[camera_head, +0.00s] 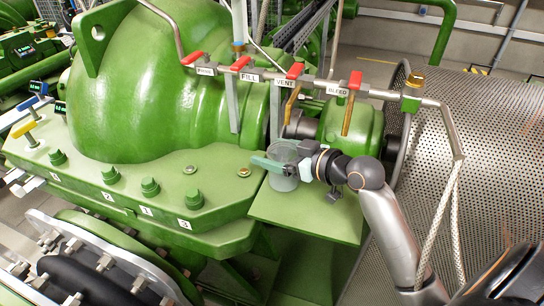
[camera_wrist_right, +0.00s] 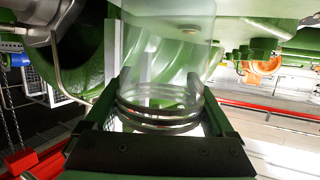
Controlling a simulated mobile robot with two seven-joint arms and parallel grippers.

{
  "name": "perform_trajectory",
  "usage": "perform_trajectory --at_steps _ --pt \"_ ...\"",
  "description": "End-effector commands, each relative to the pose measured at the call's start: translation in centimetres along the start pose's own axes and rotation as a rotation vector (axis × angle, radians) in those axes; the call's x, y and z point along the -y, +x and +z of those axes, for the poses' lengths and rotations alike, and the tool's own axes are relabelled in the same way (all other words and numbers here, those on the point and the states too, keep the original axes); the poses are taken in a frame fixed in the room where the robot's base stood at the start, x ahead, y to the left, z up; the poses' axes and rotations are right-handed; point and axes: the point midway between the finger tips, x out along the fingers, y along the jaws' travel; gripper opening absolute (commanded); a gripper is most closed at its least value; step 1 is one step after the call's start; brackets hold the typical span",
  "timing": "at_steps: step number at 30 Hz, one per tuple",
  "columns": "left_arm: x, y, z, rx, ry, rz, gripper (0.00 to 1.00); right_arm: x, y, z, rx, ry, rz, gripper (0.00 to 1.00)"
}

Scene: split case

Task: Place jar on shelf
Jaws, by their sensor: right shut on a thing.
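A clear glass jar (camera_head: 284,184) is upright over the green shelf (camera_head: 320,223), a flat plate beside the large green housing. My right gripper (camera_head: 280,166) comes from the right and is shut around the jar's side. In the right wrist view the jar (camera_wrist_right: 168,50) stands between the two dark green fingers of the gripper (camera_wrist_right: 160,112), with ridged rings low on it. I cannot tell whether the jar's base touches the shelf. My left gripper is not in view.
A pipe with red-handled valves (camera_head: 296,70) and small labels runs above and behind the jar. A perforated metal drum (camera_head: 490,130) stands to the right. Large bolts (camera_head: 150,187) stick up from the housing flange at left. The shelf's front part is bare.

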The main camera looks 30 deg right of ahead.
Motion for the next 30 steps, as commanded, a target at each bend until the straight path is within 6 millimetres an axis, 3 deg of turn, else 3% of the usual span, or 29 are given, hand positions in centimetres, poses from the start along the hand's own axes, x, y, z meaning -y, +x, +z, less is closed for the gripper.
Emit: perform_trajectory --at_steps 1,13,14,16,25,30 --pt "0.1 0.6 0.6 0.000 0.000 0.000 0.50 0.0 0.0 0.8 -0.002 0.001 0.000 0.22" --pt "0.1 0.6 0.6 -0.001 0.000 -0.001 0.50 0.1 0.0 0.9 0.000 0.000 -0.001 0.22" --pt "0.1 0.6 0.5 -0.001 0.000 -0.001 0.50 0.1 0.0 0.9 0.000 0.000 -0.001 0.92" --pt "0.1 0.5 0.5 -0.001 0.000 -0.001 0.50 0.1 0.0 0.8 0.000 0.000 -0.001 1.00" --pt "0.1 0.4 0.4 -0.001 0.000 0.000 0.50 0.1 -0.1 0.4 -0.002 0.000 -0.001 1.00" --pt "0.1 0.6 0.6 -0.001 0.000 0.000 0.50 0.0 -2.1 0.8 0.001 -0.003 0.001 1.00"
